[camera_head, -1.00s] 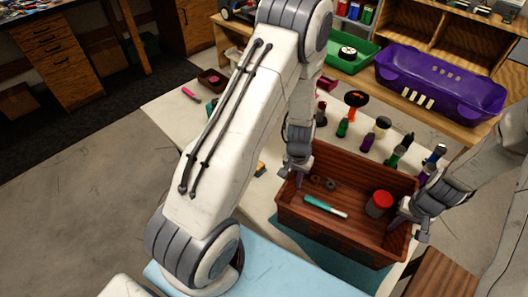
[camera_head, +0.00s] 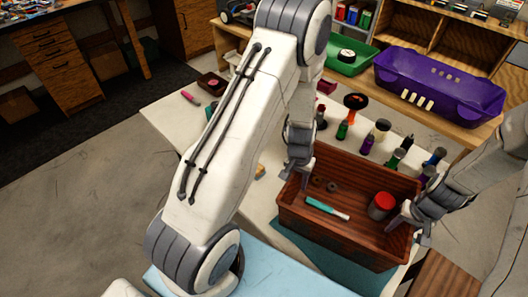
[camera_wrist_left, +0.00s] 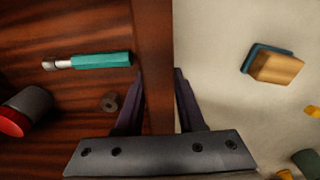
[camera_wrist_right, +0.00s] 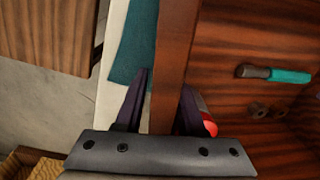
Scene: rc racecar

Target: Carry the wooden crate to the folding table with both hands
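The wooden crate (camera_head: 340,238) is at the right end of the cream-topped table (camera_head: 165,115). It holds a red-lidded jar (camera_head: 381,206), a teal-handled tool (camera_head: 326,208) and small dark rings (camera_head: 325,185). My left gripper (camera_head: 298,172) straddles the crate's far-left wall, which fills the gap between its fingers in the left wrist view (camera_wrist_left: 158,100). My right gripper (camera_head: 408,220) straddles the right-hand wall, also between its fingers in the right wrist view (camera_wrist_right: 165,95). Both appear shut on the walls. I cannot tell whether the crate's bottom touches the table. A brown wooden surface (camera_head: 445,277) at lower right may be the folding table.
Several bottles (camera_head: 367,145) stand close behind the crate. A purple bin (camera_head: 440,82) and a green tray (camera_head: 352,60) sit on the shelf unit behind. A teal mat (camera_head: 310,252) and a light blue mat (camera_head: 285,275) lie in front. Open floor (camera_head: 75,200) is at left.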

